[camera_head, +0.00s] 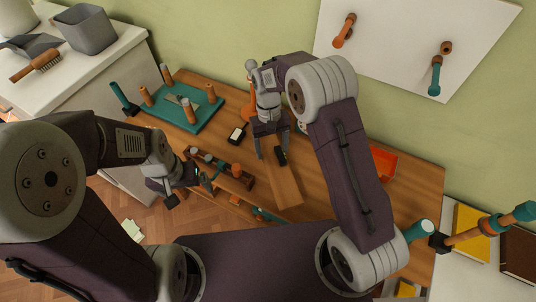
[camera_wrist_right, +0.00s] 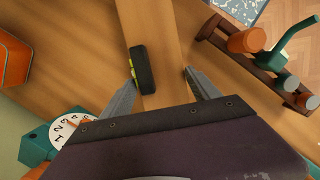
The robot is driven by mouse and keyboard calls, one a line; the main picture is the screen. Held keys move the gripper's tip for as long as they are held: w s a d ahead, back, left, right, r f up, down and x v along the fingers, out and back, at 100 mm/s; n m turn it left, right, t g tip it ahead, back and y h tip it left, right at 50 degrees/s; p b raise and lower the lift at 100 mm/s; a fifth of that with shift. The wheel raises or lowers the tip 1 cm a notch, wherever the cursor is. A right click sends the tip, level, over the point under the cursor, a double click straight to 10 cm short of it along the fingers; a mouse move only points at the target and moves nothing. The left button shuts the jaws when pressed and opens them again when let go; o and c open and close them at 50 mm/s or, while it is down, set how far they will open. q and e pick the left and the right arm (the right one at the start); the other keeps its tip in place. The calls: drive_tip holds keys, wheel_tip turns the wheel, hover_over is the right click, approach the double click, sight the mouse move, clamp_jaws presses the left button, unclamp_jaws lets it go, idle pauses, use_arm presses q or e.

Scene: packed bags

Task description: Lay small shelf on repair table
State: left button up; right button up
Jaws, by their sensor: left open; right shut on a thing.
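The small shelf, a plain wooden board (camera_head: 285,187), lies at the middle of the wooden repair table (camera_head: 405,190), near its front edge. It also shows in the right wrist view (camera_wrist_right: 152,22), running up from between the fingers. My right gripper (camera_head: 272,155) is shut on the board, one finger at each long side; the right wrist view shows both fingers (camera_wrist_right: 160,85). I cannot tell whether the board touches the tabletop. A small black object (camera_head: 281,156) is at the board's edge by one finger. My left gripper (camera_head: 190,190) is open and empty near the table's front left.
A teal tray with wooden pegs (camera_head: 171,116) stands at the table's back left. A wooden rack with tools (camera_head: 233,178) is left of the board. An orange box (camera_head: 383,161) stands at the right. A dial (camera_wrist_right: 72,126) is close to the right gripper.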

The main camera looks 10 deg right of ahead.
sight(268, 150)
drive_tip(key=shift+w+a+f, duration=0.4)
drive_tip(key=shift+a+f, duration=0.05)
drive_tip(key=shift+a, duration=0.1)
drive_tip(key=shift+w+x, duration=0.2)
drive_tip(key=shift+x, duration=0.75)
drive_tip(key=shift+w+x, duration=0.25)
drive_tip(key=shift+x, duration=0.7)
drive_tip(key=shift+f, duration=0.25)
drive_tip(key=o, duration=1.6)
drive_tip(key=shift+r, duration=0.1)
drive_tip(key=p+v, duration=0.1)
drive_tip(key=v, duration=1.1)
drive_tip(key=shift+r, duration=0.1)
